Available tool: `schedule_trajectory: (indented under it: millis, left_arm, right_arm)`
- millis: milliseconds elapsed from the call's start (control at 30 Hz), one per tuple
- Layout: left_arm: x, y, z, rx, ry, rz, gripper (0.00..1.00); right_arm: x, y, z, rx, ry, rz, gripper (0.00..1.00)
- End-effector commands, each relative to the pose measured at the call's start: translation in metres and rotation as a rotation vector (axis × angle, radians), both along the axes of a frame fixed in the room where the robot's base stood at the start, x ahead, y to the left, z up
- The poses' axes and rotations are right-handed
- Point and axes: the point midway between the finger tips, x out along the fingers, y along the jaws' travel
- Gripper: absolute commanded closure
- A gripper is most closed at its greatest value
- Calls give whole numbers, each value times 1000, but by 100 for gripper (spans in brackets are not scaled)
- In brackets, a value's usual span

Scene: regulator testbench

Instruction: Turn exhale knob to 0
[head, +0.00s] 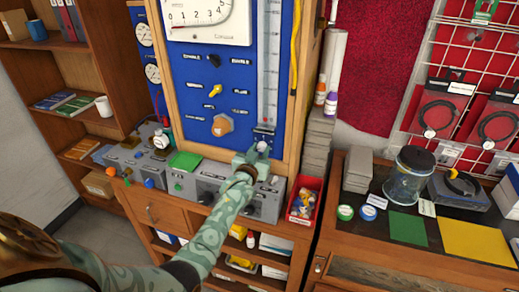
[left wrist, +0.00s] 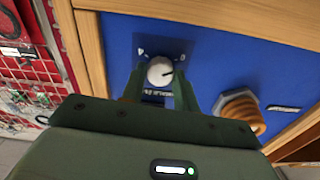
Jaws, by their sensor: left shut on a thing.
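A round white knob (head: 262,146) sits at the lower right of the blue panel (head: 190,75); I take it to be the exhale knob. My right gripper is not in view.
Grey control boxes (head: 140,160) line the bench below. A red bin (head: 305,200) stands right of my gripper, and a cluttered side bench (head: 400,265) is at the right.

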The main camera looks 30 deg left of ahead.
Motion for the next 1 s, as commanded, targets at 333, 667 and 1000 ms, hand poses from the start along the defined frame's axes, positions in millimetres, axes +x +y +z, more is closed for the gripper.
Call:
schedule_trajectory:
  millis: [333,667,1000]
  left_arm:
    - [-1,-1,-4,-39,-1,0,92]
    - [-1,-1,-4,-38,-1,0,53]
    - [-2,-1,-2,-37,-5,-1,48]
  right_arm:
    - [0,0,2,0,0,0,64]
    - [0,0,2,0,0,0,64]
    - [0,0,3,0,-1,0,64]
